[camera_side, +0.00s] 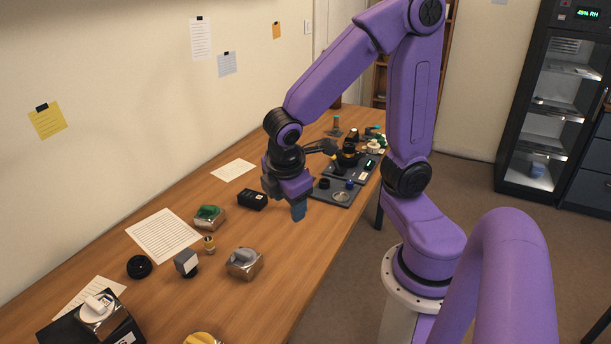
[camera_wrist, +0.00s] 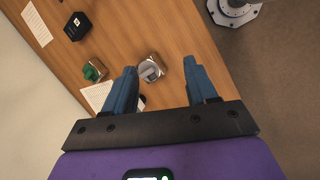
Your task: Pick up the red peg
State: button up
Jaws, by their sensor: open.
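I cannot make out a red peg in either view. My gripper (camera_side: 298,211) is open and empty above the wooden table, pointing down, in the side view. In the wrist view my gripper (camera_wrist: 158,67) shows two blue fingers spread wide. A silver block with a grey piece on top (camera_wrist: 150,68) appears between the fingertips, down on the table and apart from them. The same kind of block stands at the front in the side view (camera_side: 244,263). The table right under my palm is hidden in the wrist view.
A silver block with a green top (camera_side: 208,217), a black box (camera_side: 252,200), a small brass part (camera_side: 209,244), a grey cube (camera_side: 187,263) and a black ring (camera_side: 139,267) lie on the table. Dark trays (camera_side: 336,198) with small parts are at the back. Bare wood (camera_side: 290,250) lies between.

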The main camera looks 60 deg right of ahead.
jog(key=w+d+f+n+g+h, duration=0.1)
jog(key=w+d+f+h, duration=0.3)
jog(key=w+d, duration=0.7)
jog(key=w+d+f+n+h, duration=0.3)
jog(key=w+d, duration=0.4)
jog(key=d, duration=0.8)
jog(key=shift+s+d+f+n+g+h, duration=0.15)
jog(key=shift+d+f+h, duration=0.4)
jog(key=shift+d+f, duration=1.4)
jog(key=shift+w+d+f+n+g+h, duration=0.1)
jog(key=shift+d+f+n+h, duration=0.3)
jog(key=shift+d+f, duration=1.55)
jog(key=shift+s+d+f+n+g+h, duration=0.1)
jog(key=shift+d+f+h, duration=0.8)
jog(key=shift+d, duration=1.9)
jog(key=f, duration=0.3)
jog(key=shift+d+f+y, duration=0.2)
jog(key=shift+f+y, duration=0.15)
jog(key=shift+d+f, duration=0.15)
jog(key=shift+d, duration=0.45)
jog(key=shift+d+f, duration=0.25)
jog(key=shift+d, duration=0.35)
